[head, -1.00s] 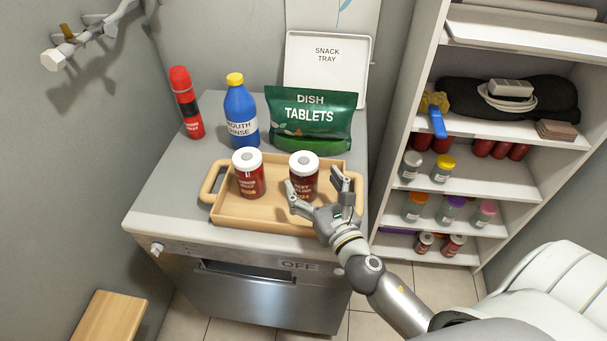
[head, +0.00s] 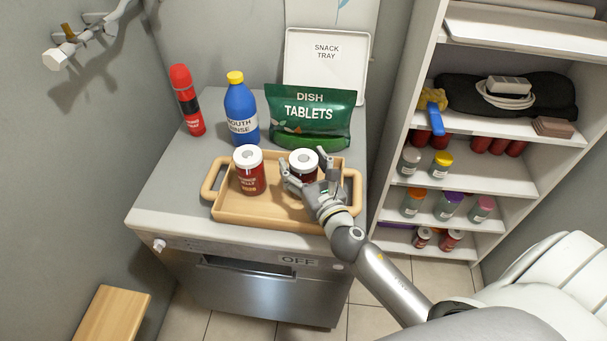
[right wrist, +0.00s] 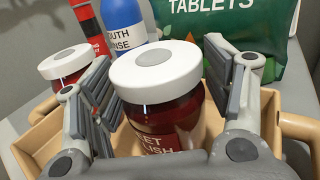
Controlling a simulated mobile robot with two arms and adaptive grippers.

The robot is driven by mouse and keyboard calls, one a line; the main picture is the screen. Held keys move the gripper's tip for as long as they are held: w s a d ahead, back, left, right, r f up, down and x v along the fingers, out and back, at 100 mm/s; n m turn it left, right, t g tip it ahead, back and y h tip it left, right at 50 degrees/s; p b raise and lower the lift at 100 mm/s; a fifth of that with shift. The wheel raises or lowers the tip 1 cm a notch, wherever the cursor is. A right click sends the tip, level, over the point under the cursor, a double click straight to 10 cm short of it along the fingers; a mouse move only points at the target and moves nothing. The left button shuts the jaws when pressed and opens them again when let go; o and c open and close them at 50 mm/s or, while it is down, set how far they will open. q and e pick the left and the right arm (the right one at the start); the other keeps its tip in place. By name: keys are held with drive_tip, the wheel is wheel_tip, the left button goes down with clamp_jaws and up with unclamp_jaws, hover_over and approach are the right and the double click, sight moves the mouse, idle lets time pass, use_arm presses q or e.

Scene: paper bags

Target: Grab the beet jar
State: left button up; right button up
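The beet jar (head: 303,160), dark red with a white lid, stands upright on the right side of a wooden tray (head: 232,211). In the right wrist view the jar (right wrist: 160,115) shows part of a label ending in "ET" and "LISH". My right gripper (head: 304,166) is open around it, one finger on each side. In the right wrist view its fingers (right wrist: 162,92) flank the jar, with a small gap at the right; contact at the left is unclear. My left gripper is not in view.
A similar jar (head: 249,170) stands left on the tray. Behind are a red spray bottle (head: 187,101), a blue mouth rinse bottle (head: 240,112), a green dish tablets bag (head: 311,118) and a white snack tray (head: 327,58). A stocked shelf (head: 470,125) stands right.

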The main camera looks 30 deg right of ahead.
drive_tip(key=c, duration=0.9)
drive_tip(key=shift+r, duration=0.1)
drive_tip(key=shift+c, duration=1.1)
